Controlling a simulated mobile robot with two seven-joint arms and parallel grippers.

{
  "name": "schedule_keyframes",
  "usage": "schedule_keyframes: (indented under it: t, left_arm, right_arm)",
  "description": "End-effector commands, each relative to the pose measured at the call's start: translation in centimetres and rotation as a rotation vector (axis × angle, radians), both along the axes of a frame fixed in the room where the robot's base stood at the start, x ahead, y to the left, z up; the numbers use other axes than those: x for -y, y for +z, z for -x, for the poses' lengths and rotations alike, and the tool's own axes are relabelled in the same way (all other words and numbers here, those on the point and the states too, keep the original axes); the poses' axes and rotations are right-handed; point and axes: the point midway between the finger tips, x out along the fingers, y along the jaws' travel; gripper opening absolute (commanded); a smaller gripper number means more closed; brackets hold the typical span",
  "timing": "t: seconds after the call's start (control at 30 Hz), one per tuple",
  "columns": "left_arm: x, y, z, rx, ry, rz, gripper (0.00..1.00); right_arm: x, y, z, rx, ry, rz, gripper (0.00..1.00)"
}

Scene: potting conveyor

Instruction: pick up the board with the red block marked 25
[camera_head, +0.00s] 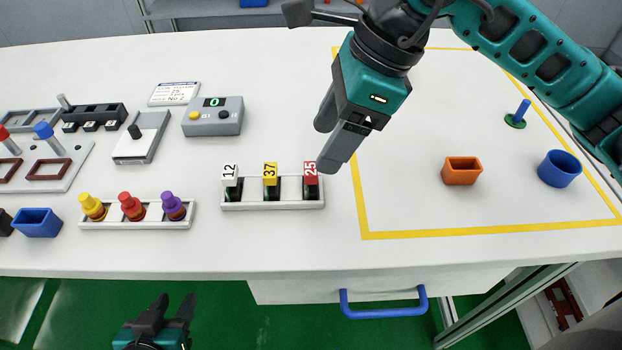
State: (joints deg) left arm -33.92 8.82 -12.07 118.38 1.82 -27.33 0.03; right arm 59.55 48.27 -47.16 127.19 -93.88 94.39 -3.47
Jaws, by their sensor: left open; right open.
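A white rack (250,206) on the table holds three upright dark boards with coloured top blocks: white marked 12 (230,172), yellow marked 37 (270,172) and red marked 25 (311,172). The board with the red block stands at the right end of the rack. My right gripper (326,146) is open and empty, pointing down just above and to the right of the red block; one fingertip overlaps the picture near it, and I cannot tell the exact gap. My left gripper (173,303) is open and empty, low in front of the table.
Left of the rack, a tray (135,224) holds yellow, red and purple pegs, with a blue bin (38,222) beyond. A grey box with a green display (213,117) stands behind. On the right, a yellow-taped area (440,234) holds an orange pot (461,171) and blue cup (559,168).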

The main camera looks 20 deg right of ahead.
Motion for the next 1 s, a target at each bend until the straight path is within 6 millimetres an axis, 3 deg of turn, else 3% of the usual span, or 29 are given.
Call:
schedule_keyframes:
  t: [0.6, 0.87, 1.0]
  left_arm:
    - [0.2, -0.7, 0.1, 0.000, -0.004, 0.004, 0.43]
    - [0.3, -0.8, 0.1, -0.001, -0.002, 0.008, 0.43]
    - [0.4, -0.7, 0.1, -0.001, 0.000, 0.011, 0.43]
  right_arm:
    - [-2.6, -6.5, -0.5, -0.002, 0.001, -0.003, 0.65]
    - [-2.6, -6.7, -0.6, 0.000, 0.000, -0.002, 0.65]
    - [-2.6, -6.7, -0.6, 0.000, 0.000, -0.002, 0.52]
